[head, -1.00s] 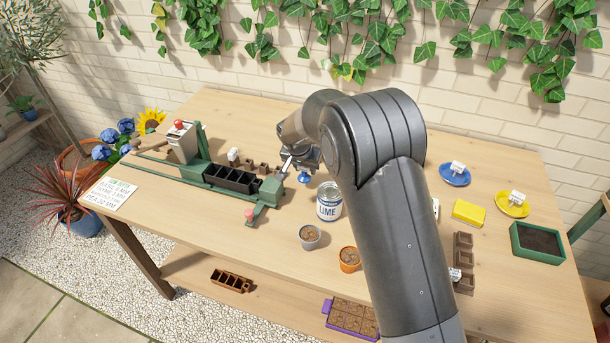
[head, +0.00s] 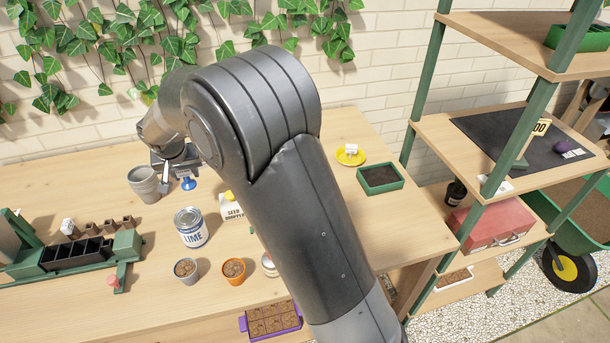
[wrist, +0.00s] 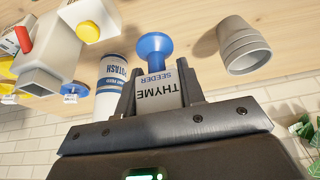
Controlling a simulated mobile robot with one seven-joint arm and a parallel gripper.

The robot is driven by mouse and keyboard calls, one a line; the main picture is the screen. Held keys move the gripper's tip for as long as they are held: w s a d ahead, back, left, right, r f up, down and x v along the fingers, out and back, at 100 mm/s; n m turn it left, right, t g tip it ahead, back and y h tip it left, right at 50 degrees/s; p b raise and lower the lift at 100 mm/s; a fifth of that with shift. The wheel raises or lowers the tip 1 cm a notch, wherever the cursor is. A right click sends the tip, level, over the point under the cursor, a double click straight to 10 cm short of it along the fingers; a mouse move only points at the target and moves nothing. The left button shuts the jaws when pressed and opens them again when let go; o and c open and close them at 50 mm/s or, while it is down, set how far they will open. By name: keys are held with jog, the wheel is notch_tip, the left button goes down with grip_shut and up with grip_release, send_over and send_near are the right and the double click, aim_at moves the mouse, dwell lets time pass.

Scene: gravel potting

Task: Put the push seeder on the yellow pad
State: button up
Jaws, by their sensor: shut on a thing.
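The push seeder (wrist: 158,93) has a pale body lettered THYME SEEDER and a round blue knob. My gripper (wrist: 157,101) is shut on its body in the wrist view. In the head view the blue part (head: 188,184) shows just below my gripper (head: 172,160), beside the grey pots. I cannot tell whether the seeder touches the table. The round yellow pad (head: 351,157) lies well to the right near the table's far end, with a small white tag on it. My arm crosses the space between.
Stacked grey pots (head: 144,183), a LIME can (head: 191,228) and a seed box (head: 230,209) stand near my gripper. A green soil tray (head: 380,179) is close to the yellow pad. A wooden shelf (head: 473,131) rises at the right.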

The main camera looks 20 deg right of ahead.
notch_tip(320, 180, up, 6)
jog(key=shift+d, duration=0.1)
jog(key=w+d+m, duration=0.2)
jog(key=w+d, duration=0.1)
jog(key=d, duration=1.8)
jog(key=s+d+m+h, duration=0.1)
jog(key=s+d, duration=0.2)
jog(key=d, duration=1)
jog(key=s+d+m+h, duration=0.15)
jog(key=s+d, duration=0.25)
jog(key=d, duration=1)
jog(key=shift+y, duration=0.35)
jog(key=w+a+f, duration=0.2)
jog(key=a+f, duration=0.1)
jog(key=f, duration=0.1)
jog(key=w+a+f, duration=0.3)
jog(key=f, duration=0.1)
jog(key=w+a+f, duration=0.3)
jog(key=f, duration=0.1)
jog(key=shift+a+f, duration=0.1)
jog(key=shift+w+a+f, duration=0.1)
jog(key=shift+w+f, duration=0.05)
jog(key=shift+f, duration=2)
jog(key=shift+f, duration=0.1)
